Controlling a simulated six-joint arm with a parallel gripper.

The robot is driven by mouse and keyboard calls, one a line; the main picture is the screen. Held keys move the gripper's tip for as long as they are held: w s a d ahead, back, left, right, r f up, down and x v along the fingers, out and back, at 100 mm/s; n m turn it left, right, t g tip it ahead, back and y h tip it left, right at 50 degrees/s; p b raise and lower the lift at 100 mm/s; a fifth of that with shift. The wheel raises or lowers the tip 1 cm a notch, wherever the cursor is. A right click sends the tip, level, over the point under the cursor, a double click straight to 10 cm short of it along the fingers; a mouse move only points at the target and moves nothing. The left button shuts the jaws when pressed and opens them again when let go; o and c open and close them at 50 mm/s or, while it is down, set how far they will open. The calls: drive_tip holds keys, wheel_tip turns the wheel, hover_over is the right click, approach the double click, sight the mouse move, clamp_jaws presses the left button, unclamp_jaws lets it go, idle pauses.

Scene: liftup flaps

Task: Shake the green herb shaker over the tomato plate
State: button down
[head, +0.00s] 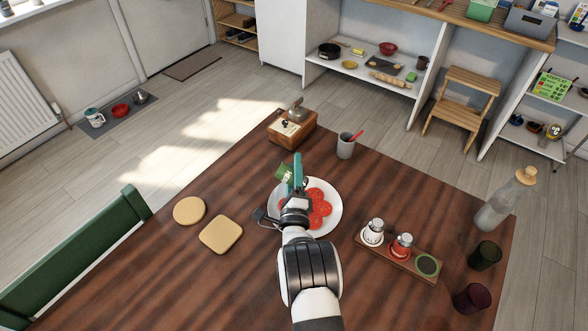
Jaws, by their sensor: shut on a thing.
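The white plate (335,219) with several red tomato slices (319,208) lies near the middle of the wooden table. My arm reaches over it from the front. My gripper (290,171), with teal fingers, is shut on the green herb shaker (283,173) above the plate's far left side. The shaker looks tilted, and the fingers and wrist hide part of it. The wrist also covers part of the plate and slices. I cannot see any herbs on the tomatoes.
The wooden rack (391,262), right of the plate, holds a white shaker (373,232) and a red shaker (401,247); its green-ringed spot (428,265) is empty. A grey cup (345,147) and wooden box (291,135) stand behind. A bottle (499,204) and glasses stand right.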

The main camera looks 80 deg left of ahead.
drive_tip(key=shift+f, duration=0.3)
idle(1.5)
